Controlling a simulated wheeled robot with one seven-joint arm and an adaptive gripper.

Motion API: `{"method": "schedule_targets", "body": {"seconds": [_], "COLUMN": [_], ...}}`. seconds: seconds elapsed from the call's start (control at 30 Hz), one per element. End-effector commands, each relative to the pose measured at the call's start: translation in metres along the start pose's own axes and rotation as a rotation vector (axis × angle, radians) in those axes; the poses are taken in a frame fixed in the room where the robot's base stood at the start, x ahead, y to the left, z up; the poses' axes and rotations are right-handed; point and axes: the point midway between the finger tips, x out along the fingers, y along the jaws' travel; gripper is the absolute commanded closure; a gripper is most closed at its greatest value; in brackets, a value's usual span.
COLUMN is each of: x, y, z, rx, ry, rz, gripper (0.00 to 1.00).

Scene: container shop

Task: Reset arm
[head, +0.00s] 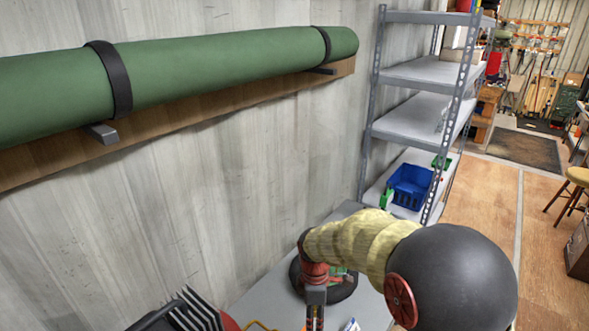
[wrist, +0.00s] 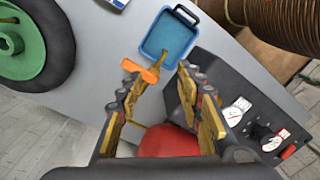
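My gripper (wrist: 158,82) shows in the wrist view with its two yellow-padded fingers spread well apart. I see nothing clamped between them. It hangs over a grey bench top (wrist: 100,35). A small orange piece (wrist: 140,70) shows near the left fingertip; I cannot tell whether it touches. I cannot make out my gripper for certain in the head view.
A green-hubbed black wheel (wrist: 28,40) lies left in the wrist view; a dark panel (wrist: 240,95) is at right. In the head view, a yellow ribbed piece (head: 350,240) and black ball (head: 455,280) rise over the bench (head: 252,297). A metal shelf (head: 415,72) stands behind.

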Motion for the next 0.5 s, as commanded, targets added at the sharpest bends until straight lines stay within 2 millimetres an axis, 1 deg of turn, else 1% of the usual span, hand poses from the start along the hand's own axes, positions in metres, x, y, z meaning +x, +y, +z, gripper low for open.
{"method": "schedule_targets", "body": {"seconds": [0.03,0.17,0.3,0.4,0.5], "x": [-0.008,-0.031,-0.059,-0.077,-0.09], "y": [-0.011,-0.041,-0.08,-0.109,-0.137], "z": [0.006,0.025,0.051,0.069,0.086], "rx": [0.111,0.443,0.81,1.037,1.217], "ry": [0.002,0.016,0.057,0.102,0.155], "rz": [0.005,0.025,0.066,0.101,0.137], "gripper": [0.64,0.64,0.64,0.64,0.64]}}
